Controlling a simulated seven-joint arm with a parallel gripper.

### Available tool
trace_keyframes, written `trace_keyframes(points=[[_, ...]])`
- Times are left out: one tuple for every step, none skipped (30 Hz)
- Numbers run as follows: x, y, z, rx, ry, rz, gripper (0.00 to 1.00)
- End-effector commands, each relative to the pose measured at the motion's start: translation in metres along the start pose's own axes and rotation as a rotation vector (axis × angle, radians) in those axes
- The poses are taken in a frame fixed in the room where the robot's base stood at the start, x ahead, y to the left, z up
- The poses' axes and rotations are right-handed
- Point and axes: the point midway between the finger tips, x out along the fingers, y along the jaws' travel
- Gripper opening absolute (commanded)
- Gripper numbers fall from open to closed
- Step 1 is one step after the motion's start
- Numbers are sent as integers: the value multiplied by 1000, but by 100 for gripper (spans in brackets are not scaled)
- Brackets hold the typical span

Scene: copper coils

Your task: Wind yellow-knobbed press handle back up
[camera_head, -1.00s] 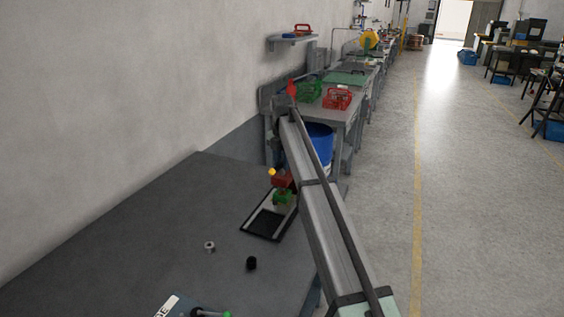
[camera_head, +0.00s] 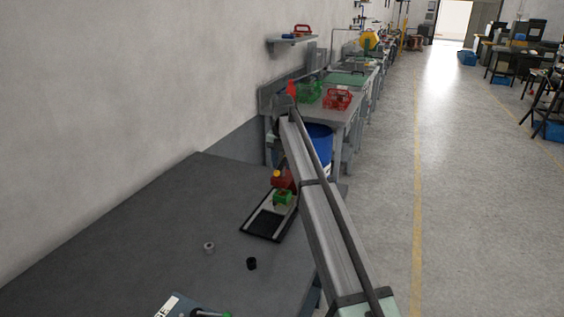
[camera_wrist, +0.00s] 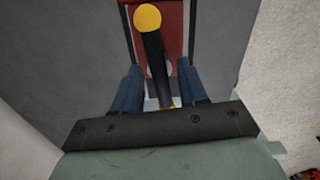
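The press handle is a dark lever (camera_wrist: 157,62) with a round yellow knob (camera_wrist: 147,17), seen from above in the wrist view. Behind it is the red press body (camera_wrist: 172,20). My gripper (camera_wrist: 160,72) has its two blue fingers apart, with the lever passing between them; a gap shows beside the lever, and contact cannot be told. In the head view, the yellow knob (camera_head: 277,174) sits at the red press head (camera_head: 284,181), above a green part (camera_head: 284,198) and a black-edged base (camera_head: 262,236). My gripper is not clearly visible there.
On the dark table (camera_head: 160,225) lie a small grey ring (camera_head: 209,248) and a small black cylinder (camera_head: 252,264). A tool with a green end (camera_head: 222,314) is at the bottom edge. The table's left part is clear. A blue bin (camera_head: 319,140) stands beyond the table.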

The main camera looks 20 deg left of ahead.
Motion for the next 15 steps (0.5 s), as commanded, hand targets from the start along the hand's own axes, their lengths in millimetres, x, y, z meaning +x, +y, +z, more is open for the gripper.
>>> trace_keyframes(points=[[0, 0, 0, 0, 0, 0, 43], [0, 0, 0, 0, 0, 0, 43], [-1, 0, 0, 0, 0, 0, 43], [-2, 0, 0, 0, 0, 0, 43], [-2, 0, 0, 0, 0, 1, 43], [-4, 0, 0, 0, 0, 1, 43], [-6, 0, 0, 0, 0, 1, 43], [-7, 0, 0, 0, 0, 1, 43], [-9, 0, 0, 0, 0, 1, 43], [-11, 0, 0, 0, 0, 1, 43], [-13, 1, 0, 0, 0, 1, 43], [-16, 1, 0, 0, 0, 1, 43], [-18, 1, 0, 0, 0, 1, 43], [-19, 1, 0, 0, 0, 1, 43], [-22, 1, 0, 0, 0, 1, 43]])
